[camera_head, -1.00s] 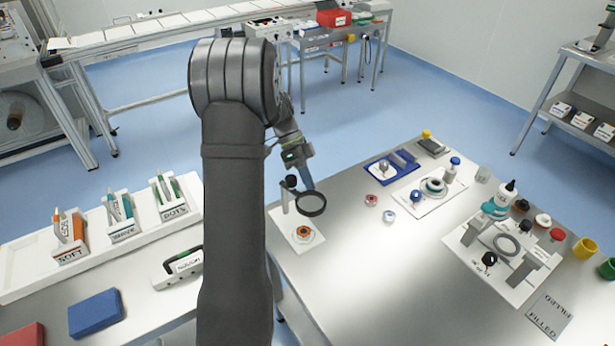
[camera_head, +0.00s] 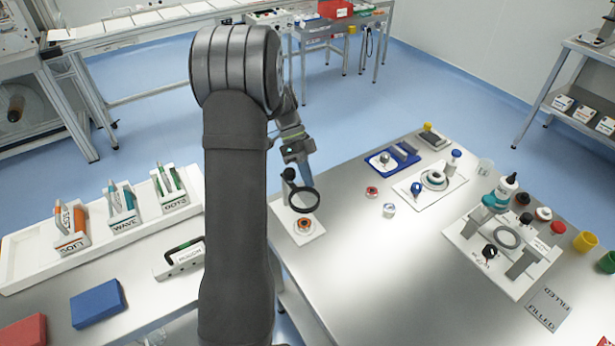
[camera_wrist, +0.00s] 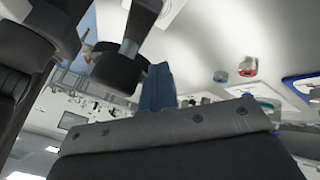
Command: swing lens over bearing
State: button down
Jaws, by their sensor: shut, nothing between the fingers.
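The magnifying lens (camera_head: 303,200) is a dark ring on a short arm, carried by a post with a black knob (camera_head: 289,174) on a white base plate (camera_head: 309,234). The bearing (camera_head: 304,224) is a small orange-brown ring on that plate. In the head view the lens ring shows just above the bearing and close to it. My gripper (camera_head: 306,180) is shut, with its blue fingers beside the lens post and behind the ring. In the wrist view the blue fingers (camera_wrist: 158,88) stand next to a black round part; whether they touch it I cannot tell.
Right of the plate are a red-topped cap (camera_head: 372,192), a small white-blue pot (camera_head: 389,210) and a blue tray (camera_head: 391,160). A white fixture (camera_head: 505,244) stands farther right. The front middle of the metal table is clear.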

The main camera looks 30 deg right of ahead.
jog(key=w+d+r, duration=0.3)
jog(key=w+r, duration=0.5)
jog(key=w, duration=0.1)
jog(key=shift+d, duration=0.15)
jog(key=shift+s, duration=0.1)
jog(key=s+a+f, duration=0.3)
jog(key=s+f, duration=0.5)
jog(key=shift+s+a, duration=0.15)
jog(key=shift+s, duration=0.25)
dwell(0.3)
